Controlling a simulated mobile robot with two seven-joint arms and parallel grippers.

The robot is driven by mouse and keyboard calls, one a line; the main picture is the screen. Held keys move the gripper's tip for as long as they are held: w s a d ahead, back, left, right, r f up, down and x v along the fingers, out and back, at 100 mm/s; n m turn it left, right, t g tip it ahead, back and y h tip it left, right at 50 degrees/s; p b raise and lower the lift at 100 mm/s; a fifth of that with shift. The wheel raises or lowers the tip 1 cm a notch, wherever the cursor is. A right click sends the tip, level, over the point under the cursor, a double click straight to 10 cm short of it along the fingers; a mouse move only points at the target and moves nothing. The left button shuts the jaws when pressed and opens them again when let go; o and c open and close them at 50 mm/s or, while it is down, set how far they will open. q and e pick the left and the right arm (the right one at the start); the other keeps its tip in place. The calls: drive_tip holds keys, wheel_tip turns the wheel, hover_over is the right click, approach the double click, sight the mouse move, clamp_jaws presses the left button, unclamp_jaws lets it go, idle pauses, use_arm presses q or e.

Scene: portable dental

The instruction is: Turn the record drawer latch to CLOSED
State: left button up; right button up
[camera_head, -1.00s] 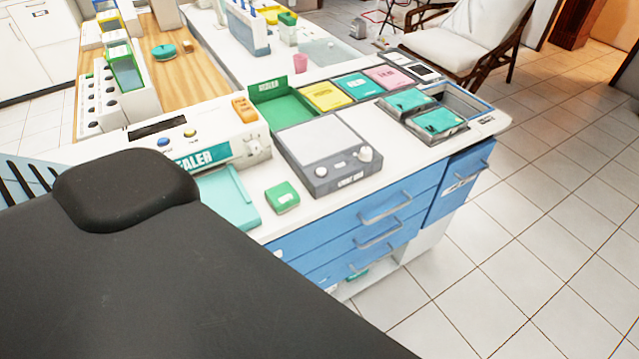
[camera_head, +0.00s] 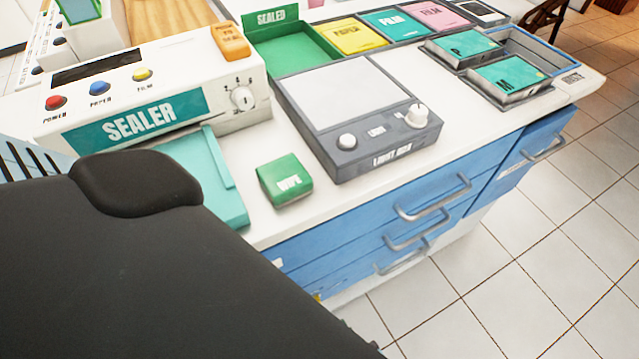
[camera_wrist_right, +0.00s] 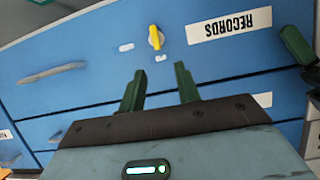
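In the right wrist view, the record drawer (camera_wrist_right: 90,55) is a blue front with an upside-down "RECORDS" label (camera_wrist_right: 229,25). Its latch (camera_wrist_right: 155,37) is a small yellow knob, roughly upright in the picture. Two small white tags sit beside and below the knob, too small to read. My right gripper (camera_wrist_right: 159,78) is open and empty. Its two dark green fingers point toward the drawer front, with the latch just beyond the gap between them.
In the head view, the white counter (camera_head: 350,205) holds a sealer (camera_head: 160,95), a grey light box (camera_head: 360,120), a green wipe box (camera_head: 285,180) and trays. Drawer handles (camera_head: 435,200) stick out from the blue fronts. Tiled floor (camera_head: 510,270) is clear at the right.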

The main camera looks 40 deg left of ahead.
drive_tip(key=shift+w+a+f+n, duration=0.1)
drive_tip(key=shift+w+f+n, duration=0.2)
drive_tip(key=shift+f, duration=0.1)
drive_tip(key=b+x, duration=0.2)
drive_tip(key=x, duration=0.5)
drive_tip(key=shift+a+f, duration=0.15)
drive_tip(key=shift+a, duration=0.15)
drive_tip(key=shift+c, duration=0.3)
clamp_jaws()
